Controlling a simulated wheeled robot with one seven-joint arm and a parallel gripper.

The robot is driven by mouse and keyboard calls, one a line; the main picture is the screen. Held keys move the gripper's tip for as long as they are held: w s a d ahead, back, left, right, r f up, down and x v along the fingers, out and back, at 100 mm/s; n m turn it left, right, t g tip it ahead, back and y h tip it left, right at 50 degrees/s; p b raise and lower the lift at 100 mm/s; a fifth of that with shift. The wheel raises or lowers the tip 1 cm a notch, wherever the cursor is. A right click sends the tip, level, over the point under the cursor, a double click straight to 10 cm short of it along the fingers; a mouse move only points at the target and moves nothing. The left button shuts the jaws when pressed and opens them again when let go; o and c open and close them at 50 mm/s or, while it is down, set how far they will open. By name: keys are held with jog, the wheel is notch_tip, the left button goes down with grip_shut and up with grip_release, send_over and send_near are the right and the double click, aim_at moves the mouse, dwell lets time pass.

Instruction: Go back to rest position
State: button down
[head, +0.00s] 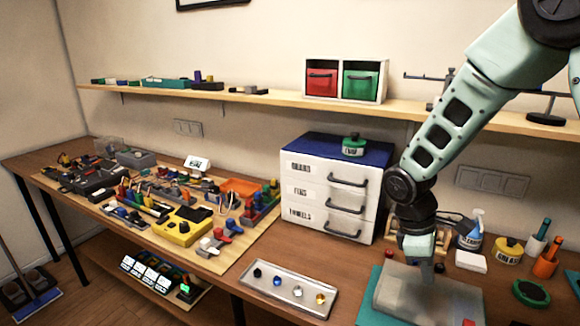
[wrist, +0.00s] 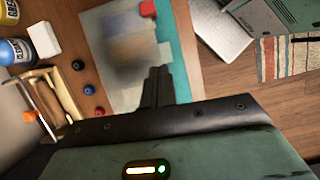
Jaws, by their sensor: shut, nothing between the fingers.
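My gripper (head: 425,270) hangs pointing down over a grey board on a teal mat at the right of the workbench. In the wrist view the dark fingers of my gripper (wrist: 157,87) are together with nothing between them, above the grey board (wrist: 125,25). A red block (wrist: 147,8) lies at the board's edge. The teal mat (wrist: 178,65) shows beside the board. Whether the fingertips touch the board cannot be told.
A white drawer cabinet (head: 325,190) with a blue top stands left of my arm. A tray of small knobs (head: 288,290) lies at the front. Bottles and jars (head: 472,230) crowd the right. A shelf (head: 260,98) runs along the wall above. The left bench holds many servo parts.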

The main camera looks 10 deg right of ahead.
jog(key=s+a+r+m+t+y, duration=0.1)
jog(key=s+a+r, duration=0.3)
jog(key=s+a, duration=0.5)
jog(key=s+a+r+m+t+y, duration=0.1)
jog(key=s+a+r+y, duration=0.2)
jog(key=s+a, duration=0.7)
notch_tip(320, 180, up, 2)
jog(key=shift+s+a+r+m+t, duration=0.15)
jog(key=shift+s+a+m+t, duration=0.15)
jog(key=shift+a, duration=0.1)
jog(key=shift+w, duration=0.1)
